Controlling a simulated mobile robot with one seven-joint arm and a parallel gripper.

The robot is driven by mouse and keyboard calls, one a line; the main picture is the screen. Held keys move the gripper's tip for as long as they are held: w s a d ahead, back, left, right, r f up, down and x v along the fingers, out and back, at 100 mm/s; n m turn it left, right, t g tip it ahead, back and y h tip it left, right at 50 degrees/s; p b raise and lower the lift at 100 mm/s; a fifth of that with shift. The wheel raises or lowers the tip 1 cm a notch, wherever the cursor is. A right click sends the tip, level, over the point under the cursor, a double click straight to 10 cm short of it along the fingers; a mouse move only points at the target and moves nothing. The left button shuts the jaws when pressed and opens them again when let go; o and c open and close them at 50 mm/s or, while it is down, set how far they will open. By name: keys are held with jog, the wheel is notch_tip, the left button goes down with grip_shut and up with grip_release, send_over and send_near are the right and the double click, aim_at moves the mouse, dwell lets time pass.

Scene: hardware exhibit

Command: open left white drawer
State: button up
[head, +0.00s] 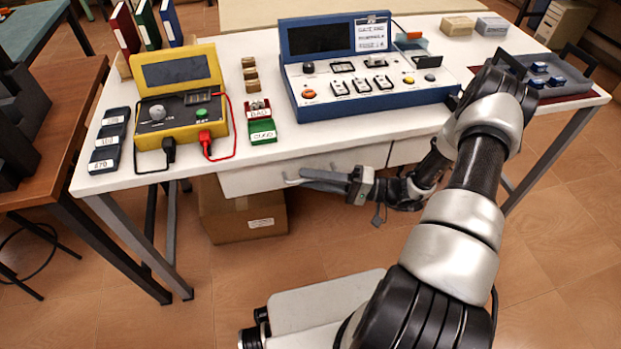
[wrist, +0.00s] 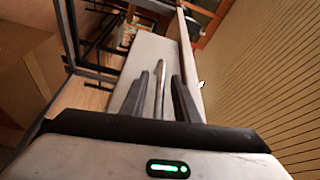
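The left white drawer (head: 245,183) is under the front edge of the white table and looks closed. Its pale front also shows in the wrist view (wrist: 148,50). A silver bar handle (wrist: 160,85) stands on that front, and its end shows at the left of my fingers in the head view (head: 290,182). My gripper (head: 325,180) is at the drawer front, fingers pointing left. In the wrist view, one dark finger is on each side of the handle (wrist: 158,98), with visible gaps, so it looks open around the bar. Contact is hard to judge.
A second white drawer (head: 408,151) is to the right, partly behind my arm. A cardboard box (head: 240,215) sits on the floor below the left drawer. The tabletop holds a yellow meter (head: 180,95) and a blue console (head: 365,75). Floor before the drawer is mostly clear.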

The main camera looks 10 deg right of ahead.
jog(key=shift+w+a, duration=0.1)
jog(key=shift+a, duration=0.15)
grip_shut()
jog(key=s+p, duration=0.2)
jog(key=s, duration=2.5)
jog(key=shift+s, duration=0.4)
grip_release()
